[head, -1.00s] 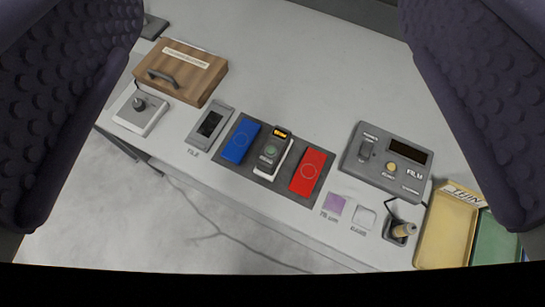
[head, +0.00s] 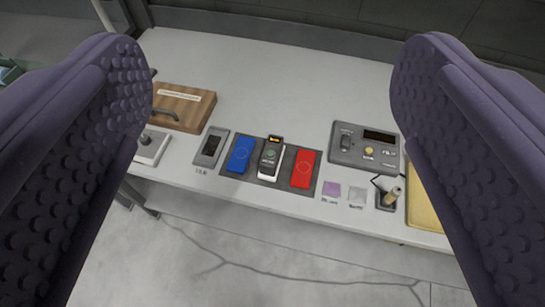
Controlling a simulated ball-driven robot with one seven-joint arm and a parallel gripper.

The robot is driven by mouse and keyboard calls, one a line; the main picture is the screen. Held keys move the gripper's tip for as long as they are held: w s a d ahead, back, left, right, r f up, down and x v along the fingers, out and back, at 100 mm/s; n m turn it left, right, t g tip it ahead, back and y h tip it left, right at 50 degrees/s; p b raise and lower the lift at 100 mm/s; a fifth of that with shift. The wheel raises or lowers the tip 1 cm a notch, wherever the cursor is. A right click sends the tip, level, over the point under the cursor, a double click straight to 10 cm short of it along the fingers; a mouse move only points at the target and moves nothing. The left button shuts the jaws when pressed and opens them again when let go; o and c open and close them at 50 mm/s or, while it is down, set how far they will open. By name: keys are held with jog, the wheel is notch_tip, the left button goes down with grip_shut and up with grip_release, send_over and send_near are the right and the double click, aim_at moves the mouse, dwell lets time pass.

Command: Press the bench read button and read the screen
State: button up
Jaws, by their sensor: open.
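A grey instrument box (head: 365,148) stands on the bench at right of centre. It has a dark screen (head: 380,135) with no readable text, a round yellow button (head: 369,151) and a switch at its left. A white and dark handheld device (head: 270,158) with a round green button and a small lit yellow display lies between a blue block (head: 241,154) and a red block (head: 303,169). The display's text is too small to read. My gripper (head: 272,60) is open and empty, its two purple padded fingers framing the bench, apart from everything on it.
A wooden box (head: 184,108) with a handle and a white knob unit (head: 151,148) are at left, beside a grey panel (head: 211,147). A purple square (head: 331,189), a pale square and a small stand (head: 389,197) lie at front right, near a yellow tray (head: 425,209). The bench's back is clear.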

jog(key=shift+c, duration=0.4)
grip_shut()
dwell(1.4)
